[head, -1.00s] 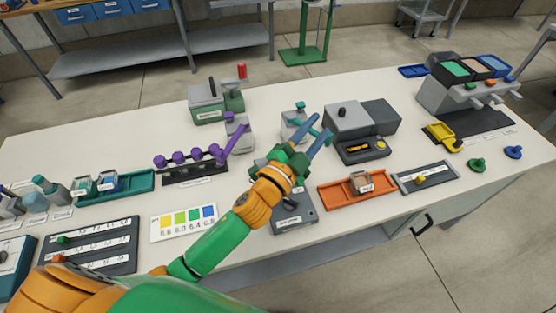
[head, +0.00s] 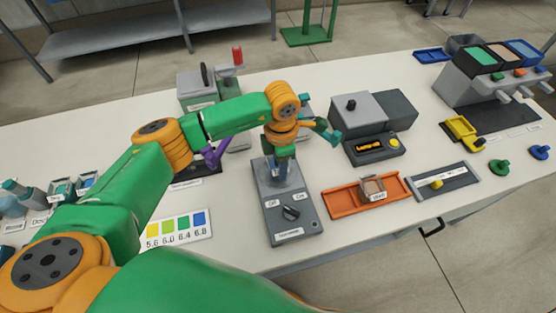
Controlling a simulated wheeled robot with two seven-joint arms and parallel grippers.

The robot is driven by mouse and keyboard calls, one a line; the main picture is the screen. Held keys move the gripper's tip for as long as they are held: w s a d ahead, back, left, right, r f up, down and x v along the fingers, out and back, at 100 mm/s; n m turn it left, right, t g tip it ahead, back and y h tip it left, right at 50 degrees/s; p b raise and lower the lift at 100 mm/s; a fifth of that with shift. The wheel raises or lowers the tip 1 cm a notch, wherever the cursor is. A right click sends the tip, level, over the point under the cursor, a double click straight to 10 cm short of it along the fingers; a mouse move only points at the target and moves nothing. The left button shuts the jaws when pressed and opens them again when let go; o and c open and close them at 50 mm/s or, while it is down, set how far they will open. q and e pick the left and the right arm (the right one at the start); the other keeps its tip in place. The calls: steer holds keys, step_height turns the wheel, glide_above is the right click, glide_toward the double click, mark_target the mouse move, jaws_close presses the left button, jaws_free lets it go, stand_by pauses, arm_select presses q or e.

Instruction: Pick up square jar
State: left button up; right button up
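A small brownish box-shaped jar (head: 372,188) with a white label sits in the orange tray (head: 345,203), right of centre. It looks like the square jar. My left gripper (head: 282,168) reaches down over the back of the grey box with an Off/On knob (head: 291,213), left of the orange tray and apart from the jar. My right gripper is out of view. Smaller containers with teal tops (head: 60,190) stand at the far left.
A grey instrument (head: 373,147) with a yellow display stands behind the orange tray. A grey slotted tray (head: 443,182) lies to its right. A colour chart (head: 178,230) lies left of the knob box. My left arm hides much of the left table.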

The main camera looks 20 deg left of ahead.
arm_select(q)
steer(key=shift+w+a+f, duration=0.1)
steer(key=shift+f, duration=0.5)
jaws_close()
steer(key=shift+r, duration=0.1)
